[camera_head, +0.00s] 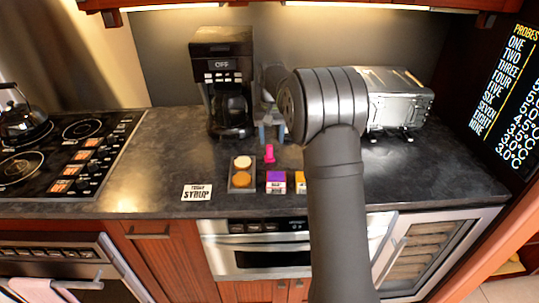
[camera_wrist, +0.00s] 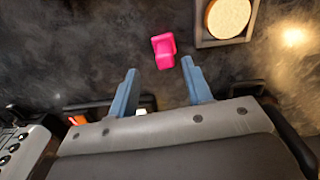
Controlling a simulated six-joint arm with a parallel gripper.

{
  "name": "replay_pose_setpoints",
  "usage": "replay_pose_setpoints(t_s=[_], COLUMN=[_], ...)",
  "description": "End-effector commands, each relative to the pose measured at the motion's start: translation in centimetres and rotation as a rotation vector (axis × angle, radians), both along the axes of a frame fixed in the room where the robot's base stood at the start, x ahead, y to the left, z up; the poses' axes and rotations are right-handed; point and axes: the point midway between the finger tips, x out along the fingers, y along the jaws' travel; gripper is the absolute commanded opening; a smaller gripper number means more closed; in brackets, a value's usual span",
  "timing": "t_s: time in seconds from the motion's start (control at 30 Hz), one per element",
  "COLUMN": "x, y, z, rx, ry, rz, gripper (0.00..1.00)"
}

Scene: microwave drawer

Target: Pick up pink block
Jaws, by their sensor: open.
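The pink block (camera_head: 269,153) is on the dark counter, behind the small colored boxes and in front of my gripper. It also shows in the wrist view (camera_wrist: 164,50), just beyond the fingertips and roughly centered between them. It looks like a bright pink piece with a wider part and a smaller one. My gripper (camera_wrist: 160,65) has two blue-grey fingers spread apart, with nothing between them. In the head view my gripper (camera_head: 270,132) points down near the counter, partly hidden by my arm.
A small tray (camera_head: 232,188) with round pieces lies left of the block. A purple box (camera_head: 276,182) and a yellow box (camera_head: 300,183) stand in front. A coffee maker (camera_head: 222,85) stands behind left, a silver toaster (camera_head: 400,95) behind right. A label card (camera_head: 196,192) lies front left.

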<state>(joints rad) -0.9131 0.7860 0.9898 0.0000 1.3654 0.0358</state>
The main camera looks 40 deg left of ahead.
Motion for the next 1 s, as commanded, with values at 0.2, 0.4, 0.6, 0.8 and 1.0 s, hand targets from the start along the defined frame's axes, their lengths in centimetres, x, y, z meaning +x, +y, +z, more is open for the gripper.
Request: replay_pose_setpoints(t_s=[0.2,0.4,0.6,0.8,1.0], x=[-0.5,-0.5,-0.5,-0.5,-0.5], y=[0.5,0.5,0.5,0.5,0.5], z=[-3.3,-4.7,-4.8,-4.7,-4.7], rx=[-0.002,0.001,0.001,0.001,0.002], ry=[0.002,0.000,0.000,0.000,-0.001], rz=[0.001,0.001,0.001,0.001,0.001], gripper=[0.45,0.45,0.45,0.06,0.00])
